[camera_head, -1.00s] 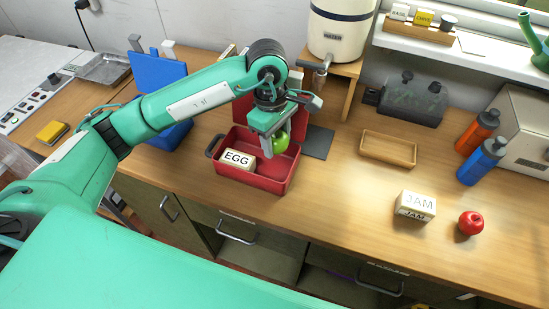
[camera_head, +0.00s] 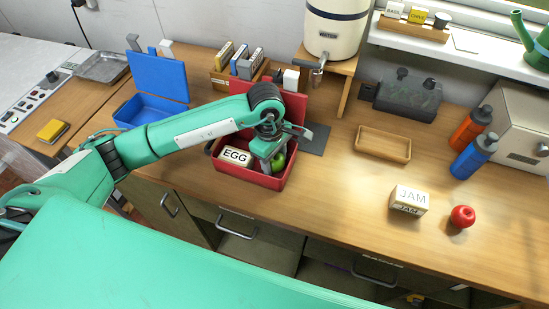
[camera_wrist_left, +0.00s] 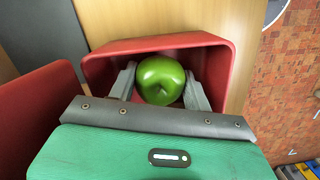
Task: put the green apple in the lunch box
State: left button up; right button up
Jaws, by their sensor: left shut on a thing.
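The green apple (camera_head: 278,162) is between the fingers of my left gripper (camera_head: 271,163), low inside the red lunch box (camera_head: 262,181). The gripper is shut on it. In the left wrist view the apple (camera_wrist_left: 160,80) sits between the two grey fingers, with the red box wall (camera_wrist_left: 150,45) around it. I cannot tell whether the apple touches the box floor. The red box is open, its lid raised at the back. A block marked EGG (camera_head: 235,156) lies in its left part. My right gripper is not in view.
An open blue box (camera_head: 150,107) stands to the left. A wooden tray (camera_head: 383,145), a JAM block (camera_head: 408,199), a red apple (camera_head: 462,216) and bottles (camera_head: 472,157) stand to the right. A water dispenser (camera_head: 336,30) is behind.

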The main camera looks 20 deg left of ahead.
pick_arm(q)
jog(key=shift+f, duration=0.2)
jog(key=o, duration=1.1)
jog(key=shift+r, duration=0.1)
jog(key=shift+c, duration=0.2)
jog(key=shift+r, duration=0.4)
jog(key=r+b, duration=0.1)
jog(key=r, duration=0.2)
jog(key=a+r+b, duration=0.1)
jog(key=r, duration=0.3)
jog(key=r+b, duration=0.1)
jog(key=r, duration=0.2)
jog(key=shift+w+a+r, duration=0.15)
jog(key=shift+w+r, duration=0.05)
jog(key=shift+r, duration=0.5)
